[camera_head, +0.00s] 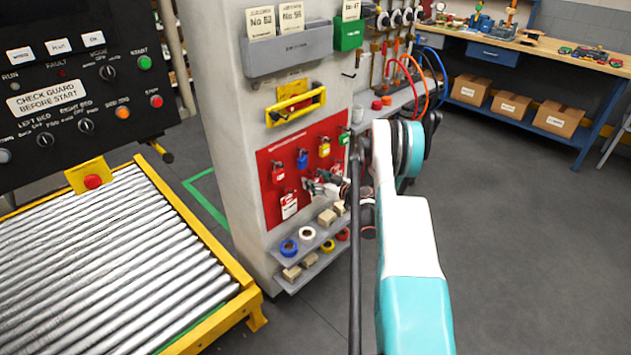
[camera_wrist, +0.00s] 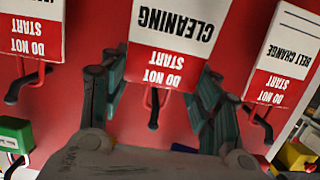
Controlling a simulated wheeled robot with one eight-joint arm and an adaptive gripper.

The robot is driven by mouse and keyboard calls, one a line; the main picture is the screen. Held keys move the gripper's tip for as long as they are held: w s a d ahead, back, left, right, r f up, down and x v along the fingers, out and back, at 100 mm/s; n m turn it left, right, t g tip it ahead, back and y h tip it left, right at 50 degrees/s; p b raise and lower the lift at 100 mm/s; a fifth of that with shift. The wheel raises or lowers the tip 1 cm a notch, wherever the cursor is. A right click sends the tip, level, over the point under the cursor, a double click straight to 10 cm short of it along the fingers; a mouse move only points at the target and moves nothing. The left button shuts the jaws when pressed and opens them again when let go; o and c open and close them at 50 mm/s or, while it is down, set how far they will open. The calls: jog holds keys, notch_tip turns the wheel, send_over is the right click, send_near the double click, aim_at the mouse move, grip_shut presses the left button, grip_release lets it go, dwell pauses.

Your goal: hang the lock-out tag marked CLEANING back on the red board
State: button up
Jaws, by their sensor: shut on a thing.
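The CLEANING tag (camera_wrist: 178,30), white with a red DO NOT START band, appears upside down in the wrist view. My gripper (camera_wrist: 158,72) is shut on it, one finger at each side edge. The tag is in front of the red board (camera_wrist: 80,22), and a red hook with a black tip (camera_wrist: 153,108) shows at its banded edge. I cannot tell whether the hook passes through the tag. In the head view my gripper (camera_head: 325,187) is at the lower right of the red board (camera_head: 262,166); the held tag is not clear there.
A BELT CHANGE tag (camera_wrist: 287,52) and another DO NOT START tag (camera_wrist: 32,28) hang close on either side. Several padlocks (camera_head: 325,148) hang higher on the board. A shelf with tape rolls (camera_head: 289,247) and blocks is below. A roller conveyor (camera_head: 110,265) stands left.

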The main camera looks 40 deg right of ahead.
jog(key=o, duration=1.1)
jog(key=shift+s, duration=0.1)
jog(key=v, duration=1.2)
jog(key=shift+a+r, duration=0.1)
